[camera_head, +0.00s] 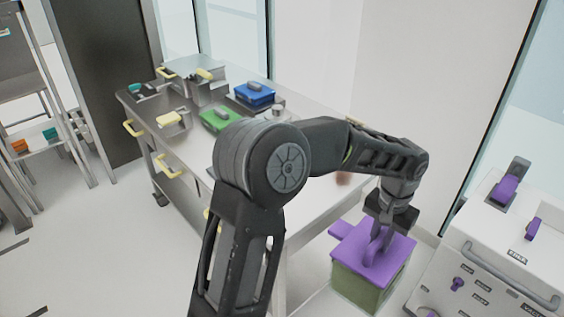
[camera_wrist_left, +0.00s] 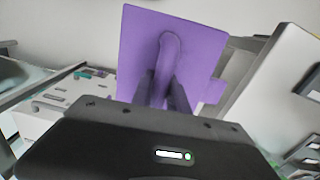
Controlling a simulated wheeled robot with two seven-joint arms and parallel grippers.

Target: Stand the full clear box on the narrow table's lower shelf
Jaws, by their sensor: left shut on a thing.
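A box with a purple lid (camera_head: 377,251) and see-through walls (camera_head: 358,286) with green inside is at the lower right in the head view. My left gripper (camera_head: 381,232) is shut on the lid's upright purple handle. In the left wrist view the purple lid (camera_wrist_left: 200,50) shows tilted, with the handle (camera_wrist_left: 166,60) between my fingers. I cannot tell whether the box touches the floor. A metal-framed stand with a lower shelf (camera_head: 42,137) is at the far left; I cannot tell if it is the narrow table. My right gripper is not in view.
A steel table (camera_head: 200,150) with yellow handles stands in the middle, carrying a green box (camera_head: 220,119), a blue box (camera_head: 255,95) and other items. A white cabinet (camera_head: 490,255) with purple parts stands close right of the held box. Floor (camera_head: 100,240) at left is clear.

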